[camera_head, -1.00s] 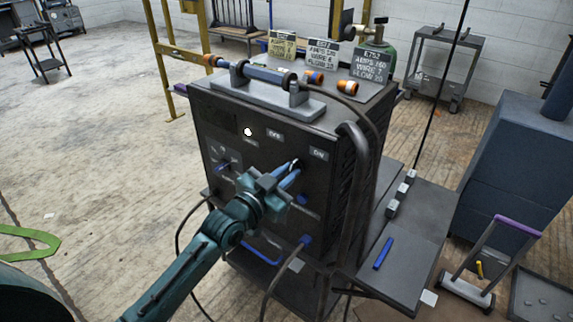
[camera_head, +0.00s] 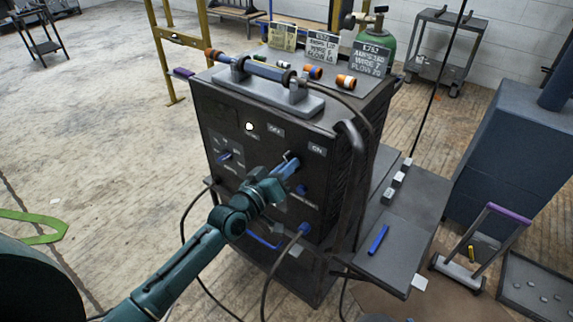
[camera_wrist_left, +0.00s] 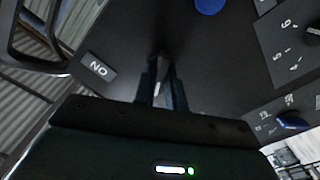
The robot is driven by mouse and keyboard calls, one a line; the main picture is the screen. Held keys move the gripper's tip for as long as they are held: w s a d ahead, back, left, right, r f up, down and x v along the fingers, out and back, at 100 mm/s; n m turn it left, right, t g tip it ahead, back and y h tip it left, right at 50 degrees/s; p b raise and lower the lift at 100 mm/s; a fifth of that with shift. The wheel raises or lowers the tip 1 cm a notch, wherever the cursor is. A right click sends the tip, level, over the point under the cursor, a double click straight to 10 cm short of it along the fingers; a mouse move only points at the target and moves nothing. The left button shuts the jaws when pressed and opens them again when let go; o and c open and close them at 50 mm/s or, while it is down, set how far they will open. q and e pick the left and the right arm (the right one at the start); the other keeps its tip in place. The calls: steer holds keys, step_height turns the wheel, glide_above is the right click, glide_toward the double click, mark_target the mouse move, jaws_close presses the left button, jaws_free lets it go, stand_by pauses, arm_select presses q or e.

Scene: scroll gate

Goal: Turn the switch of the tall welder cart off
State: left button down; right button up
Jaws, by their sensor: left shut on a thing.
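The tall welder cart (camera_head: 262,150) is a dark box on a base in the middle of the head view. Its front panel carries an OFF label (camera_head: 275,130) and an ON label (camera_head: 317,150). My left gripper (camera_head: 288,167) reaches the panel below and between these labels. It is shut on the switch, a small lever (camera_head: 291,156) mostly hidden by the fingers. In the left wrist view the fingers (camera_wrist_left: 162,85) are close together against the panel, with the ON label (camera_wrist_left: 97,68) beside them. A round white lamp (camera_head: 249,127) shows on the panel. My right gripper is not in view.
A hose and cable (camera_head: 354,190) run down the cart's right front edge. A side shelf (camera_head: 390,250) with a blue bar stands to the right. Cards (camera_head: 323,48) and orange-ended parts sit on top. A blue cabinet (camera_head: 510,150) is farther right.

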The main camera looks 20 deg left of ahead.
arm_select(q)
steer(key=shift+n, duration=0.6)
steer(key=c, duration=1.5)
jaws_free()
steer(key=shift+o, duration=0.2)
steer(key=v, duration=1.3)
